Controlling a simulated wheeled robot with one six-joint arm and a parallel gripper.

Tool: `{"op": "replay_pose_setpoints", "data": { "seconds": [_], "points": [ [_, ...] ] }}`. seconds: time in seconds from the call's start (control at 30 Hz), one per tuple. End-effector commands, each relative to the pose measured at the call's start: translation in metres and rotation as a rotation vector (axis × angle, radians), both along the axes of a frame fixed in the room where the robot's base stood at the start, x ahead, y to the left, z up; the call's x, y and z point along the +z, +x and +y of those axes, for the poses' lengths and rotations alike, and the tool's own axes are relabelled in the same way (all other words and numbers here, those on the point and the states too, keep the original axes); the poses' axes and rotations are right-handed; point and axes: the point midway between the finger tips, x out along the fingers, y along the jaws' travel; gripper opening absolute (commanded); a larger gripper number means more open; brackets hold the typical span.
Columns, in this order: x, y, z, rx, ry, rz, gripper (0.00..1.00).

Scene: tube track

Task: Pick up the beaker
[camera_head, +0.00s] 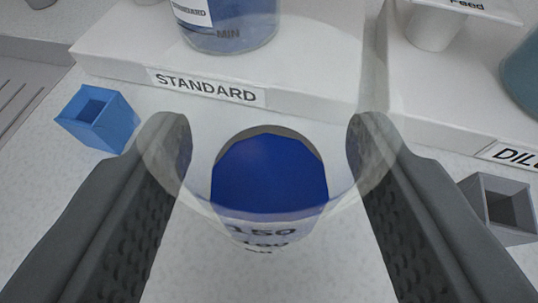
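A clear glass beaker (268,233) with dark blue liquid in it stands in the lower middle of the head camera view. Its wide see-through rim shows at the top, and markings with "150" show on its near side. My gripper (268,140) has one dark grey finger on each side of the beaker. The fingertips overlap the left and right edges of the glass rim. I cannot tell whether the fingers press on the glass or stand just clear of it. Whether the beaker's base touches the white surface is also unclear.
Behind the beaker is a white stand (310,75) labelled "STANDARD", bearing a vessel of blue liquid (230,35). A second white stand (440,85) is at right, with a teal vessel (524,78). A blue square holder (97,118) lies left, a grey one (503,208) right.

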Motion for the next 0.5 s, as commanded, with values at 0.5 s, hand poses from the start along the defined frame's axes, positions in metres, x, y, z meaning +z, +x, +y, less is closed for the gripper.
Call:
{"op": "replay_pose_setpoints", "data": {
  "seconds": [0.5],
  "points": [
    [0.0,-0.117,-0.004,-0.004,-0.001,0.0,0.26]
  ]
}}
